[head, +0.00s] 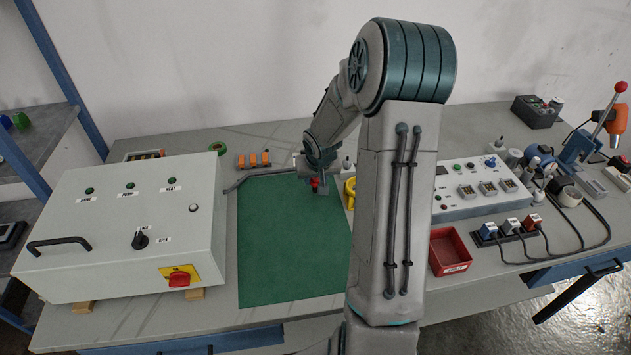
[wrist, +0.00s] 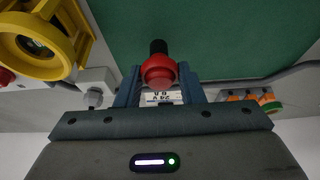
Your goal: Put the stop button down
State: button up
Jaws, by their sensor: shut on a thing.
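The stop button (wrist: 158,72) is a red mushroom cap with a black stem, seen close up in the wrist view between the two fingers. My gripper (wrist: 157,84) is shut on it. In the head view the red button (head: 315,182) shows small under my gripper (head: 318,179), over the back right part of the green mat (head: 290,245). My arm hides part of the mat's right side. I cannot tell whether the button touches the mat.
A grey control box (head: 120,230) stands left of the mat. A yellow ring-shaped part (head: 350,192) is close right of my gripper. Orange terminal blocks (head: 254,160) lie behind the mat. A red tray (head: 449,251) is to the right. The mat's front and middle are clear.

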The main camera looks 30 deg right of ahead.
jog(key=shift+f, duration=0.55)
jog(key=shift+f, duration=0.1)
jog(key=o, duration=1)
jog(key=shift+r, duration=0.45)
jog(key=p+v, duration=0.2)
jog(key=v, duration=0.8)
jog(key=s+a+r+n, duration=0.1)
jog(key=s+a+r, duration=0.2)
jog(key=s+a, duration=0.2)
jog(key=s+a+r+n, duration=0.1)
jog(key=s+a+r, duration=0.3)
jog(key=s, duration=0.6)
jog(key=s+a+r+n+g+y, duration=0.1)
jog(key=s+a+r, duration=0.3)
jog(key=s+a, duration=0.2)
jog(key=shift+s, duration=0.65)
